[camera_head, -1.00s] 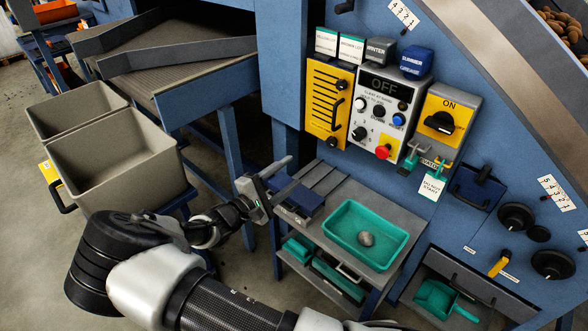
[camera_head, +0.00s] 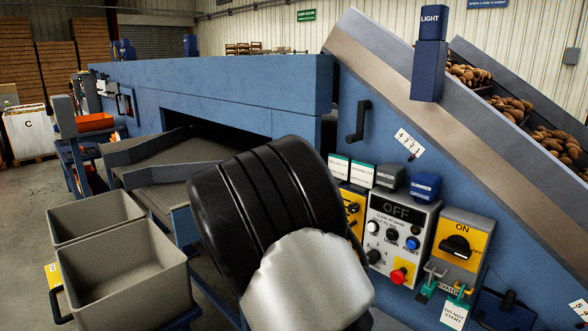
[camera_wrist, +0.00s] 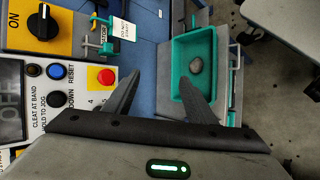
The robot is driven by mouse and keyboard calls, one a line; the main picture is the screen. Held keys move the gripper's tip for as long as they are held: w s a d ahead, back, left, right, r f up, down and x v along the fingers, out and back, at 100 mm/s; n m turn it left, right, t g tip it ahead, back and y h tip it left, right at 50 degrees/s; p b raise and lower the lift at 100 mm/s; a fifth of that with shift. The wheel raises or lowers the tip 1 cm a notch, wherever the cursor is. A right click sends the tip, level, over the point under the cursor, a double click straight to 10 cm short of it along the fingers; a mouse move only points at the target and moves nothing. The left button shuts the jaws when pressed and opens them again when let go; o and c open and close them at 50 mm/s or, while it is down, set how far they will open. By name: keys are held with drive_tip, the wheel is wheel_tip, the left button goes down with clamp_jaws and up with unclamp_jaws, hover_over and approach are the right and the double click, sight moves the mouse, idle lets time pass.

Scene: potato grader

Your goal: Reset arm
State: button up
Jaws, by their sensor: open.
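My gripper (camera_wrist: 158,95) shows in the wrist view with its two fingers spread apart and nothing between them. In the head view my raised arm fills the middle and hides part of the machine; the gripper itself is out of that view. The control panel (camera_head: 388,240) reads OFF. Its red button (camera_head: 398,276) also shows in the wrist view (camera_wrist: 106,77).
The yellow ON switch box (camera_head: 458,240) has a hanging DO NOT START tag (camera_head: 454,314) nearby. Two grey bins (camera_head: 128,275) stand empty at left by the conveyor outlet. Potatoes (camera_head: 510,105) lie on the sloped conveyor at upper right. Open floor lies at far left.

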drive_tip(key=s+r+m+t+y, duration=0.45)
drive_tip(key=s+r+y, duration=0.55)
drive_tip(key=s+r, duration=0.95)
wheel_tip(320, 180, up, 17)
drive_tip(key=p, duration=1.8)
drive_tip(key=shift+s+d+r+m+g, duration=0.15)
drive_tip(key=shift+s+m+g, duration=0.2)
drive_tip(key=shift+m+g, duration=0.1)
